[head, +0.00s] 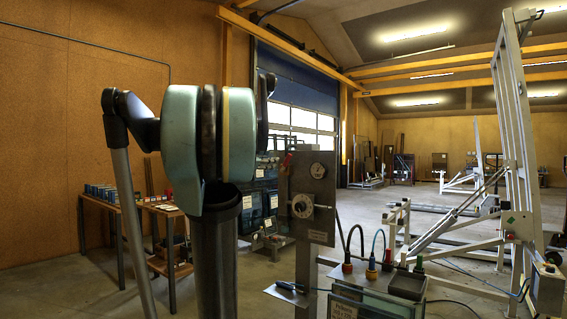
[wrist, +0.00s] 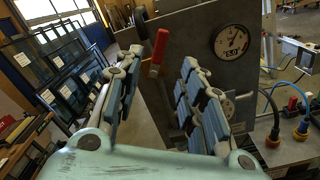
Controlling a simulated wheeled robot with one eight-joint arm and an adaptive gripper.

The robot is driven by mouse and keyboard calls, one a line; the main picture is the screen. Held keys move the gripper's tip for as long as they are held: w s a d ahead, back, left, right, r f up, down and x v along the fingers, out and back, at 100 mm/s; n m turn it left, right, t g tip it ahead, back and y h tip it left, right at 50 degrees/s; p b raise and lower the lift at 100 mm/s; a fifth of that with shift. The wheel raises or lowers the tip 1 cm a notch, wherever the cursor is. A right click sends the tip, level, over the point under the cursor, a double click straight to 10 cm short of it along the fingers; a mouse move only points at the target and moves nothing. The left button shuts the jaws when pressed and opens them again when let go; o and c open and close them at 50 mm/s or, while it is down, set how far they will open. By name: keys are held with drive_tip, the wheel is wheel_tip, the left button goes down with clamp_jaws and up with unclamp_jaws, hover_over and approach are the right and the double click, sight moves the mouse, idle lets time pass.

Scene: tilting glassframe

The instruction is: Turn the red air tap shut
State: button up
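The red air tap (wrist: 159,50) shows in the wrist view as an upright, slightly tilted red lever on a dark stem, beside the left edge of a grey metal panel (wrist: 195,35). In the head view a small red part (head: 288,159) of it shows at the panel's upper left edge. My gripper (wrist: 162,60) is open, with one finger on each side of the lever in the picture. I cannot tell how deep the lever lies between the fingertips; no contact shows. My arm hides the gripper in the head view.
Hoses with coloured plugs (head: 371,270) stand below right. Framed glass panes (wrist: 62,65) and a wooden table (head: 160,207) are left. A tall white frame (head: 515,130) stands right.

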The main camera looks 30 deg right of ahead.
sight(287, 159)
drive_tip(key=x, duration=1.2)
drive_tip(key=shift+w+d, duration=0.1)
drive_tip(key=shift+d, duration=0.15)
clamp_jaws()
